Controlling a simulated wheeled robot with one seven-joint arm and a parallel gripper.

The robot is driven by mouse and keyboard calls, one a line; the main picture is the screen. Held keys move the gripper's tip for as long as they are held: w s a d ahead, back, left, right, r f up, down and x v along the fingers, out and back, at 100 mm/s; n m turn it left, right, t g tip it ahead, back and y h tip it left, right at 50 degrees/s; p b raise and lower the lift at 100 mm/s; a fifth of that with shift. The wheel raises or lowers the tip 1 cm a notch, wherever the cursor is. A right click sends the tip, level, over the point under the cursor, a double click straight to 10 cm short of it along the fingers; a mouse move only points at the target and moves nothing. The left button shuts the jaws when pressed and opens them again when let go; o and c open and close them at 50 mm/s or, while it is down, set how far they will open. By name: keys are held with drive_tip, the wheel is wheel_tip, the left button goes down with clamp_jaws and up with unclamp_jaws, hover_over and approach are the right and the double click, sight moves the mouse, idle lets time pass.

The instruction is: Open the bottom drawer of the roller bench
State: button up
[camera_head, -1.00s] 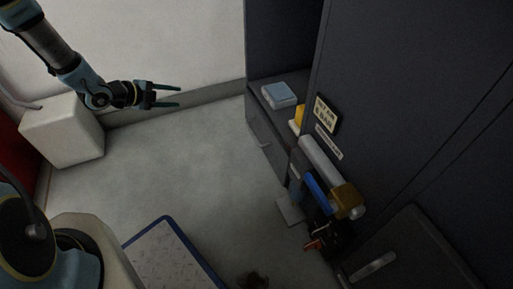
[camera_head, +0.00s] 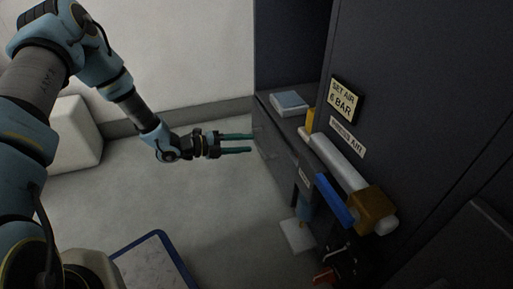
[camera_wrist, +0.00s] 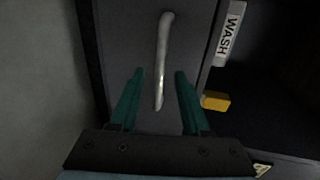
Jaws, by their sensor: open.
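The roller bench (camera_head: 290,122) is a dark grey unit standing against the tall dark panel. In the wrist view a dark drawer front (camera_wrist: 140,40) fills the middle, with a pale bar handle (camera_wrist: 164,55) running lengthwise in the picture. I cannot tell which drawer of the bench this is; it appears closed. My gripper (camera_head: 252,143) is open and empty, with its teal fingers pointing at the bench front. In the wrist view my gripper's fingers (camera_wrist: 160,72) lie either side of the handle's line, apparently short of it. The handle is hardly visible in the head view.
A white label reading WASH (camera_wrist: 230,34) and a yellow block (camera_wrist: 215,101) lie to the drawer's right. A blue-grey box (camera_head: 290,102) sits on the bench top.

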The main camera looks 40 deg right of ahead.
sight(256, 141)
drive_tip(key=shift+b+x, duration=0.65)
drive_tip(key=shift+x, duration=1.5)
clamp_jaws()
